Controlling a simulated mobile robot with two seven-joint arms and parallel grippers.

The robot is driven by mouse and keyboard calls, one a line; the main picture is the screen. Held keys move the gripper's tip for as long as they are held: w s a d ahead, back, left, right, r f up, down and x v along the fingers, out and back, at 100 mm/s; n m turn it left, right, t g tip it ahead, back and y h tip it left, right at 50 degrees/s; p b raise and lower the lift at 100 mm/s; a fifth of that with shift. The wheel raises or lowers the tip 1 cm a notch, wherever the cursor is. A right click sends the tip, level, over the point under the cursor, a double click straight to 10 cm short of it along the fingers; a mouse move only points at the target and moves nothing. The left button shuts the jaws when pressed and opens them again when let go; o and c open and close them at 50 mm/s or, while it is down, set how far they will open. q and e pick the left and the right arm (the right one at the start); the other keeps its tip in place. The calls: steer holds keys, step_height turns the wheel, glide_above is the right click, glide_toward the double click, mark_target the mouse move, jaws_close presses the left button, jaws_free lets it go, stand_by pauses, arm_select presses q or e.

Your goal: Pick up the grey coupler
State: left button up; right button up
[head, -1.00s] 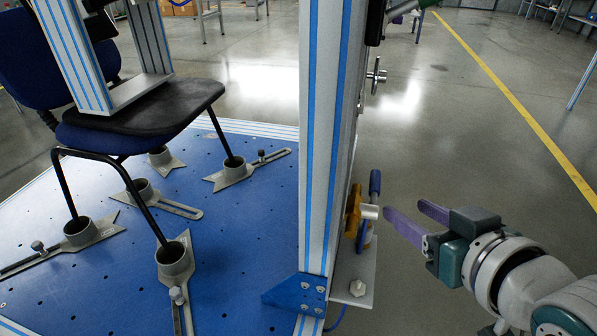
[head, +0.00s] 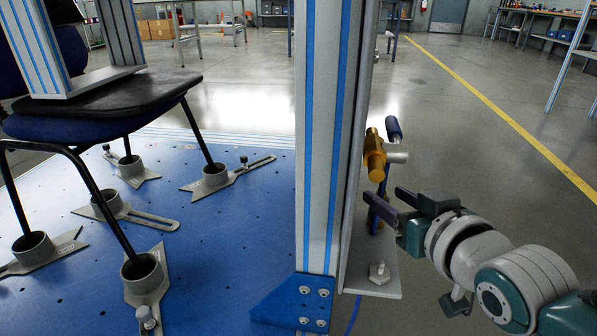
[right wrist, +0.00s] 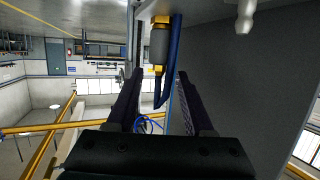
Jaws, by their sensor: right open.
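In the right wrist view a grey coupler (right wrist: 158,45) with brass-coloured ends stands just beyond the gap between my fingertips, beside a blue hose (right wrist: 173,60). In the head view a light grey cylinder (head: 397,156) sticks out from a brass fitting (head: 375,150) beside the column; I cannot tell if it is the same part. My right gripper (head: 385,199) is open, its purple fingers pointing left just below that fitting. The gripper also shows in the right wrist view (right wrist: 160,76), with nothing clasped. My left gripper is not in view.
A striped column (head: 325,140) stands left of the fitting. A metal plate (head: 385,283) with a bolt (head: 379,272) lies below my right gripper. A chair (head: 110,105) stands on the blue base (head: 220,225) at left.

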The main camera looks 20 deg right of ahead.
mark_target(383, 195)
steer(key=x, duration=0.1)
steer(key=b+x, duration=0.1)
steer(key=x, duration=0.1)
steer(key=shift+s+d+f, duration=0.1)
steer(key=shift+s+f, duration=0.05)
steer(key=shift+f, duration=0.15)
steer(key=shift+w+r+b, duration=0.1)
steer(key=shift+w+b, duration=0.2)
steer(key=shift+w, duration=0.15)
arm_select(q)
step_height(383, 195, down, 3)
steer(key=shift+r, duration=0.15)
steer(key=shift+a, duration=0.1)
arm_select(e)
steer(key=shift+s, duration=0.1)
steer(key=shift+c, duration=0.2)
steer(key=shift+c, duration=0.7)
jaws_close()
